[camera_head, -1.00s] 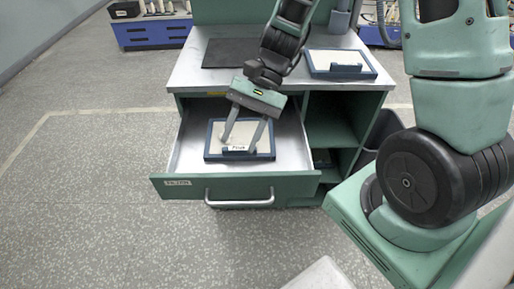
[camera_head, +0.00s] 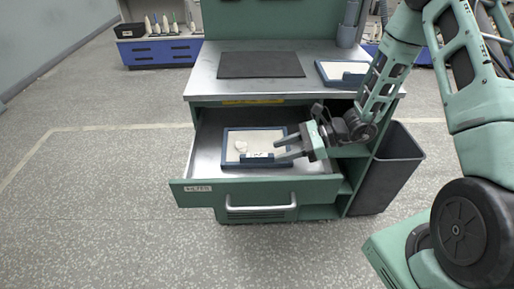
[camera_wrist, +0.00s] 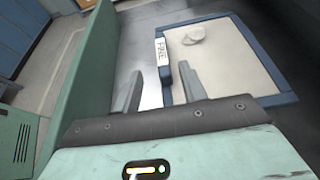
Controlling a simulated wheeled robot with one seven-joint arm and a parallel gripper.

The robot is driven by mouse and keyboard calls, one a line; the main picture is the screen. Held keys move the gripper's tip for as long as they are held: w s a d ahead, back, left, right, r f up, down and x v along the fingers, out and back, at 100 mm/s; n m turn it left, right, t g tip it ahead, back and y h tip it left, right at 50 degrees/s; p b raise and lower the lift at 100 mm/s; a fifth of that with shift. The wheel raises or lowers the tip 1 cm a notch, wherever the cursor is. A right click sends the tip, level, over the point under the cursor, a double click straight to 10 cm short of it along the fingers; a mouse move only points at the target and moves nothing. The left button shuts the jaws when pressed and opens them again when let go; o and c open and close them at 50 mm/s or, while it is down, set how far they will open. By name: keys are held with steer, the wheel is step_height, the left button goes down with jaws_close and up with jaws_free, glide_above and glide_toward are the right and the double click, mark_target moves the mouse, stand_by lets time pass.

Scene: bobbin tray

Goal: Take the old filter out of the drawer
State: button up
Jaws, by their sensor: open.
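The old filter is a blue-framed, off-white panel with a grey patch on it. It lies flat in the open drawer (camera_head: 205,160), its frame (camera_head: 226,146) showing in the head view. Its frame also shows in the wrist view (camera_wrist: 281,100). A white label tab (camera_wrist: 162,52) stands on the frame's near edge. My gripper (camera_head: 274,150) comes in low from the right, its jaws open and empty. In the wrist view its fingers (camera_wrist: 160,70) lie on either side of the tab edge; I cannot tell whether they touch it.
A second blue-framed panel (camera_head: 341,73) lies on the worktop at right, beside a dark mat (camera_head: 262,65). A dark bin (camera_head: 390,170) stands right of the cabinet. The drawer front (camera_head: 258,190) rises close to my gripper.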

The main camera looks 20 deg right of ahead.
mark_target(261, 155)
steer(key=x, duration=0.8)
steer(key=shift+w, duration=0.2)
jaws_close()
